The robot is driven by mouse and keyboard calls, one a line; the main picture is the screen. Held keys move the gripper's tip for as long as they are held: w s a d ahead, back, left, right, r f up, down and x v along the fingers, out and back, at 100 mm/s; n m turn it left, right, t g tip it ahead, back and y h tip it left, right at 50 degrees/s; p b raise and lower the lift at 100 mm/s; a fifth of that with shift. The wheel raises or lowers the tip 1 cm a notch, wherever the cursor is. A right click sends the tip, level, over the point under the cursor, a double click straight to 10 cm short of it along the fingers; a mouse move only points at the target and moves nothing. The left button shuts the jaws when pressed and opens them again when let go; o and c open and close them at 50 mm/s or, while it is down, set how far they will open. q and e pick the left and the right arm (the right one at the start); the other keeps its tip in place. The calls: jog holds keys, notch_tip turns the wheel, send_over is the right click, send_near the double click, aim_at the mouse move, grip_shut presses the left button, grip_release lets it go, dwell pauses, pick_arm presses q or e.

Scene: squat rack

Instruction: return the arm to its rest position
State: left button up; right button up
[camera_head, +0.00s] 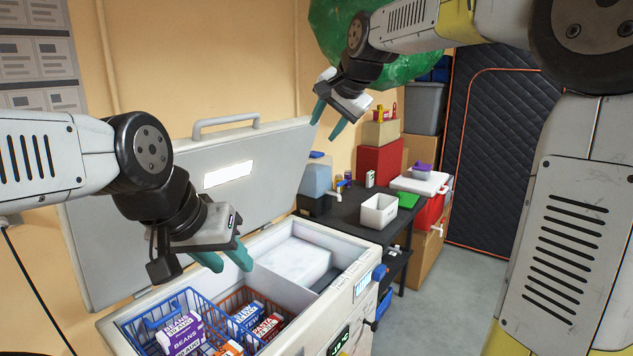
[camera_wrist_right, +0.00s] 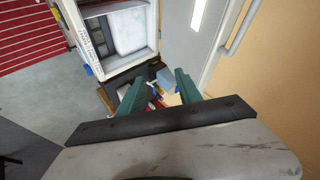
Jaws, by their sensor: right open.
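My left gripper (camera_head: 225,262) has teal fingers spread apart with nothing between them. It hangs over the back left edge of an open chest freezer (camera_head: 372,262), above the baskets. My right gripper (camera_head: 327,120) is raised high, in front of the wall and beyond the freezer's lid in the picture. Its teal fingers point down, apart and empty. In the right wrist view the right gripper (camera_wrist_right: 160,77) also shows open, with the freezer (camera_wrist_right: 88,38) beyond it at the upper left.
The freezer's lid (camera_head: 250,180) stands open. A blue basket (camera_head: 195,300) and an orange basket (camera_head: 232,300) hold frozen-food packs. A black table (camera_head: 343,213) with a white bin (camera_head: 379,211) stands behind. A green round object (camera_head: 330,30) is near the right arm. Floor at right is clear.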

jog(key=s+d+f+n, duration=0.2)
jog(key=s+d+f, duration=0.2)
jog(key=s, duration=0.5)
jog(key=s+d+f+n+g+h, duration=0.1)
jog(key=s+d+f+n, duration=0.1)
jog(key=s+d+f, duration=0.2)
jog(key=s+d+f+n+g, duration=0.1)
jog(key=s+d+f, duration=0.3)
jog(key=s, duration=1.2)
notch_tip(320, 180, down, 4)
jog(key=shift+d+f+n+h, duration=0.25)
jog(key=shift+n+h, duration=0.15)
jog(key=shift+n, duration=0.3)
